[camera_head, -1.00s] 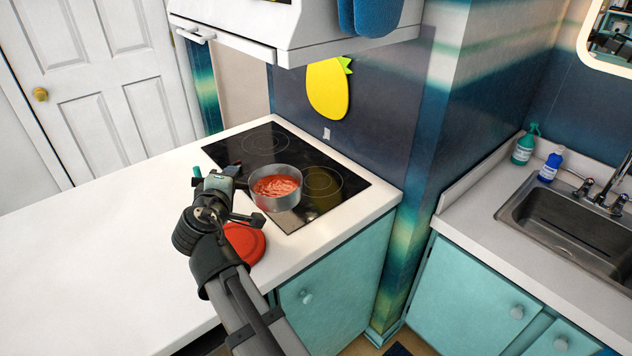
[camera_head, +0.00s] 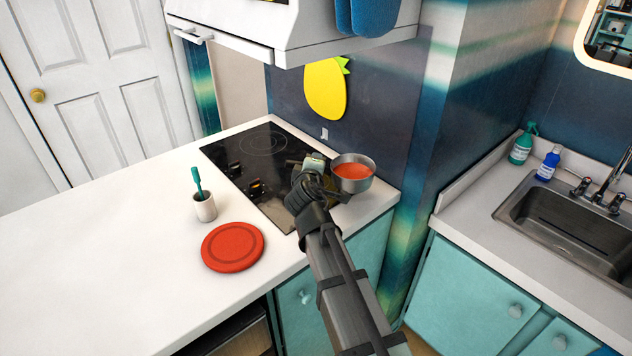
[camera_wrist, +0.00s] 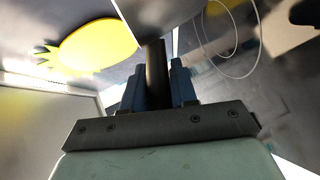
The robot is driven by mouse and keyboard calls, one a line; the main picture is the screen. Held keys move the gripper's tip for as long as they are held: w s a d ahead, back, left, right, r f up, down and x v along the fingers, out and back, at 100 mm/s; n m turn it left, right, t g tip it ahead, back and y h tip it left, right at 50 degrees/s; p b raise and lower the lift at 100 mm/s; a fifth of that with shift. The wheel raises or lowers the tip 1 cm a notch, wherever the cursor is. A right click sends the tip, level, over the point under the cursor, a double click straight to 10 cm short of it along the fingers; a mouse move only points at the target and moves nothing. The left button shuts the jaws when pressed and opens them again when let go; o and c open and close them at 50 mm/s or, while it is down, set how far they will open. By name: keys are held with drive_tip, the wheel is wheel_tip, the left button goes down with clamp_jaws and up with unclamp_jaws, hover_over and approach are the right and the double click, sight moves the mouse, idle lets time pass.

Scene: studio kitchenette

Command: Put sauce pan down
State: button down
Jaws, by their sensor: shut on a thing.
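The sauce pan (camera_head: 353,173) is a small grey metal pan with red-orange contents. In the head view it is at the right end of the black cooktop (camera_head: 245,150), near the counter's right edge. I cannot tell whether its base touches a surface. My gripper (camera_head: 312,178) is just left of the pan. In the wrist view my gripper (camera_wrist: 170,88) is shut on the dark pan handle (camera_wrist: 156,72), with a finger on each side.
A red plate (camera_head: 233,247) and a white cup (camera_head: 205,208) holding a teal utensil stand on the white counter (camera_head: 110,235). The wall with a yellow pineapple (camera_head: 326,90) is behind the cooktop. A white hood (camera_head: 290,28) hangs above. The left counter is clear.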

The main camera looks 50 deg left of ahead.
drive_tip(key=s+a+r+n+g+y, duration=0.4)
drive_tip(key=s+a+r+n+g, duration=0.1)
drive_tip(key=a+n+g, duration=0.1)
drive_tip(key=shift+s+a+n+g, duration=0.2)
drive_tip(key=shift+n+g, duration=0.1)
drive_tip(key=shift+g, duration=0.5)
drive_tip(key=shift+f, duration=5)
drive_tip(key=shift+f, duration=0.1)
drive_tip(key=c, duration=0.9)
unclamp_jaws()
drive_tip(key=shift+f, duration=0.1)
